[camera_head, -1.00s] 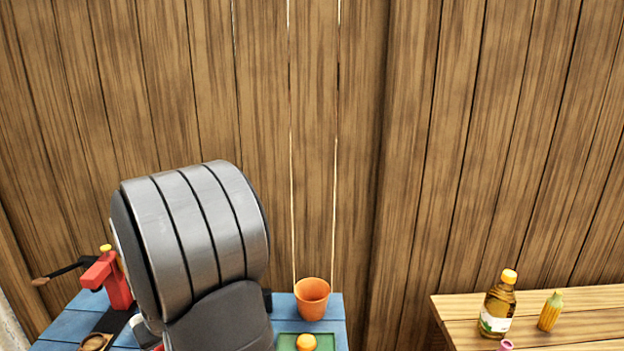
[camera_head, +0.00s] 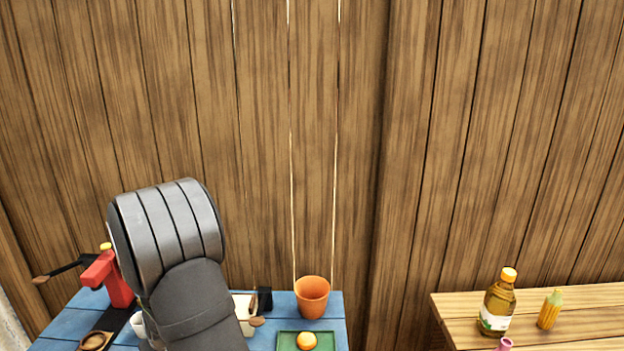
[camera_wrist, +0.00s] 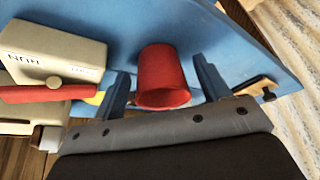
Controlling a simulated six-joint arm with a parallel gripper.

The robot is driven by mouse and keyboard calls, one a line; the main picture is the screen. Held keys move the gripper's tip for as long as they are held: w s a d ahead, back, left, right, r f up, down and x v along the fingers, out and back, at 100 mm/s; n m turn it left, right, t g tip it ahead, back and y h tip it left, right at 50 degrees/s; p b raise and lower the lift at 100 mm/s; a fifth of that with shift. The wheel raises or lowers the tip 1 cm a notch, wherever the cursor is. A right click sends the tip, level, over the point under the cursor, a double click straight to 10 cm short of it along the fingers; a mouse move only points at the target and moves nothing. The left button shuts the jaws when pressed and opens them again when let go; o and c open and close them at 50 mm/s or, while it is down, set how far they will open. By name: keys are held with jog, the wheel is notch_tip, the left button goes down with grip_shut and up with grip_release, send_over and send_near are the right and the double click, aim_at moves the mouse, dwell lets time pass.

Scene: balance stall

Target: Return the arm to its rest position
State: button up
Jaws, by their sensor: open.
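My arm (camera_head: 165,240) rises at the left of the head view, in front of a blue table (camera_head: 60,325). It hides part of the tabletop, and my gripper does not show there. In the wrist view my gripper (camera_wrist: 162,68) is open, with its two dark blue fingers apart. A red cup (camera_wrist: 163,75) appears between and beyond the fingers, over the blue surface. Nothing is visibly gripped; I cannot tell how far the cup is from the fingers.
A red device with a black lever (camera_head: 112,280) stands left of my arm. An orange pot (camera_head: 312,297) and a green tray (camera_head: 286,341) with an orange-yellow item are right. A cream box (camera_wrist: 55,60) shows at wrist-view left. A bottle (camera_head: 497,305) stands on the wooden table (camera_head: 585,300).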

notch_tip(320, 180, up, 4)
jog(key=shift+w+d+r, duration=0.1)
jog(key=shift+r, duration=0.15)
jog(key=w+d+r, duration=0.2)
jog(key=d+r, duration=0.5)
jog(key=d, duration=0.5)
notch_tip(320, 180, up, 11)
jog(key=w+d+r+m+h, duration=0.1)
jog(key=w+d+m, duration=0.3)
jog(key=w+d, duration=0.8)
jog(key=shift+d+r+t, duration=0.15)
jog(key=shift+d+t, duration=0.15)
jog(key=shift+t, duration=0.1)
jog(key=shift+w, duration=0.1)
